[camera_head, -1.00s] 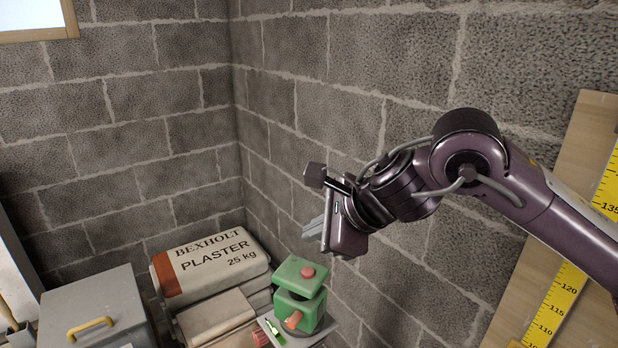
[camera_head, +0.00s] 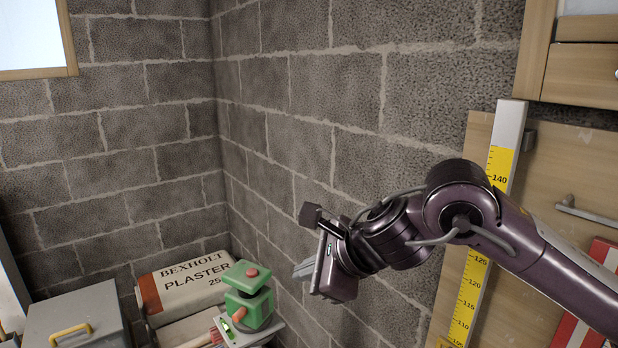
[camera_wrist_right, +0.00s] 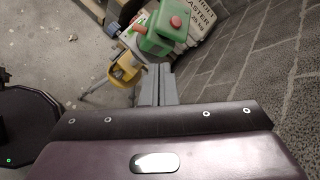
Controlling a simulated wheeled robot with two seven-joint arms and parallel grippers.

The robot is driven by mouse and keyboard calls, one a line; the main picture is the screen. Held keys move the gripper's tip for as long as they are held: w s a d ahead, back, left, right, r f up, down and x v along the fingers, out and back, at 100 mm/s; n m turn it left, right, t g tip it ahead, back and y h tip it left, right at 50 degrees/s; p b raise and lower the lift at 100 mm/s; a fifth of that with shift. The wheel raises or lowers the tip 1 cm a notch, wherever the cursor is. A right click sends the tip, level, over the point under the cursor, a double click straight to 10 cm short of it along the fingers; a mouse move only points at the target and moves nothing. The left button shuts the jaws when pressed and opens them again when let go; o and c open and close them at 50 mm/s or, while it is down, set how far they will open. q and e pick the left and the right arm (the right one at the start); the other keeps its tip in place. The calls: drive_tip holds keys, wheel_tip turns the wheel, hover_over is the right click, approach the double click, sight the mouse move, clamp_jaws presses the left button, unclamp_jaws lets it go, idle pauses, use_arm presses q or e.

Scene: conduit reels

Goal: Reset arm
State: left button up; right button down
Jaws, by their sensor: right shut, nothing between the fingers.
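My right gripper (camera_head: 304,269) is raised in front of the block wall in the head view, its fingers pointing left. The fingers are together with nothing between them. In the right wrist view the shut fingers (camera_wrist_right: 158,86) show as two grey strips side by side, apart from the green device behind them. My right arm (camera_head: 520,240) comes in from the right edge. My left gripper does not show in either view.
A green device (camera_head: 249,295) with a red knob stands left of the gripper, near plaster bags (camera_head: 190,283) and a grey box (camera_head: 75,310). A yellow measuring staff (camera_head: 470,290) and a wooden door (camera_head: 570,160) are at right. A yellow tripod part (camera_wrist_right: 124,70) stands below.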

drive_tip(key=s+a+f+m+t+y, duration=0.25)
drive_tip(key=a+f+m, duration=0.4)
drive_tip(key=m, duration=0.75)
drive_tip(key=s+d+f+m+t+h, duration=0.1)
drive_tip(key=s+d+f+m+h, duration=0.15)
drive_tip(key=d+f+m, duration=0.7)
drive_tip(key=s+d+f+m+h, duration=0.15)
drive_tip(key=d+m+h, duration=0.25)
drive_tip(key=m, duration=1.1)
drive_tip(key=s+d+f+m+g+h, duration=0.3)
drive_tip(key=s+d+f+m+g, duration=0.3)
drive_tip(key=s+d+f+m, duration=0.7)
drive_tip(key=s+f+g, duration=0.1)
drive_tip(key=s+f, duration=0.1)
drive_tip(key=f, duration=1.4)
drive_tip(key=s+f+g, duration=0.1)
drive_tip(key=s+f, duration=0.1)
drive_tip(key=f, duration=1.3)
drive_tip(key=s+d+f, duration=0.2)
drive_tip(key=s+f, duration=1.5)
drive_tip(key=s, duration=0.2)
drive_tip(key=shift+d+g+b, duration=0.3)
drive_tip(key=shift+g+b, duration=0.1)
drive_tip(key=shift+g, duration=0.05)
